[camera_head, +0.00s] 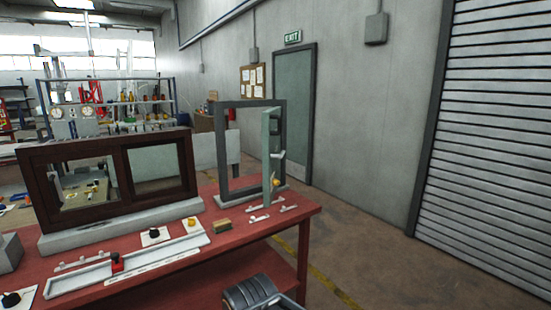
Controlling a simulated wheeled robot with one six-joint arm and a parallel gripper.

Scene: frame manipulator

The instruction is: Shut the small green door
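The small green door (268,150) is pale green and hangs in an upright dark grey frame (222,155) on the red table. The door stands open, swung out from the frame towards my side, and I see it nearly edge-on. A pale handle-like part (279,156) sticks out on its right side. The frame's opening is clear, with the wall and workshop showing through. A dark grey ribbed round part, seemingly of my arm, shows at the bottom edge, apart from the door.
A dark brown two-pane window frame (118,178) stands on a grey base to the left. A pale rail with a red slider (117,263), small knobs and small loose parts lie on the red table (240,245). Open floor (400,255) lies right of the table.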

